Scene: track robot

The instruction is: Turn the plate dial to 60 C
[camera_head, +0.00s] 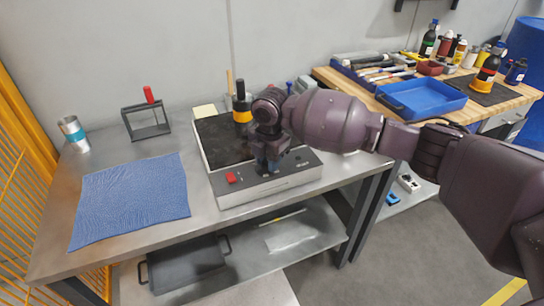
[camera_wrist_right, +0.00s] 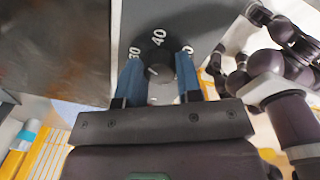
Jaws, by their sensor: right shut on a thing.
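The hot plate (camera_head: 275,185) is a grey box with a dark top, standing on the metal bench. Its dial (camera_wrist_right: 156,36) is dark with white numbers; 40 reads clearly in the right wrist view, with partly covered numbers either side. A pale mark on the knob (camera_wrist_right: 160,72) lies near the 40 side; its exact setting is unclear. My right gripper (camera_head: 268,168) reaches down to the plate's front panel. Its blue fingers are shut on the knob, one on each side. In the head view the gripper hides the dial. My left gripper does not show clearly in either view.
A red switch (camera_head: 230,177) is on the panel left of the gripper. A blue cloth (camera_head: 130,200), a metal cup (camera_head: 74,134) and a dark frame (camera_head: 147,125) are on the left. A wooden bench (camera_head: 455,110) is at right.

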